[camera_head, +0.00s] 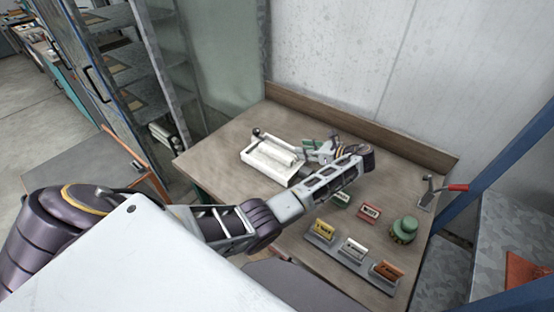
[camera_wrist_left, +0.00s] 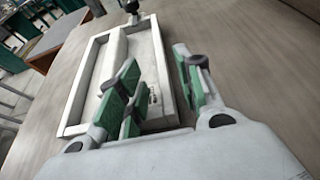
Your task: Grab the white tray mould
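The white tray mould (camera_head: 264,168) lies on the brown table, a shallow rectangular tray with raised walls and a rounded bar along its inside. It fills much of the left wrist view (camera_wrist_left: 75,95). My left gripper (camera_head: 318,149) is at the tray's right end in the head view. In the left wrist view its green-padded fingers (camera_wrist_left: 160,65) are spread apart. One finger is over the tray's inside and the other is beyond its right wall, so the wall lies between them. I cannot tell whether either finger touches it. My right gripper is not in view.
A dark knob (camera_head: 257,132) is at the tray's far corner. Several coloured blocks, including a red one (camera_head: 369,212) and a yellow one (camera_head: 325,229), and a green round object (camera_head: 403,230) stand at the right. A red-handled lever (camera_head: 457,188) is at the table's right edge.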

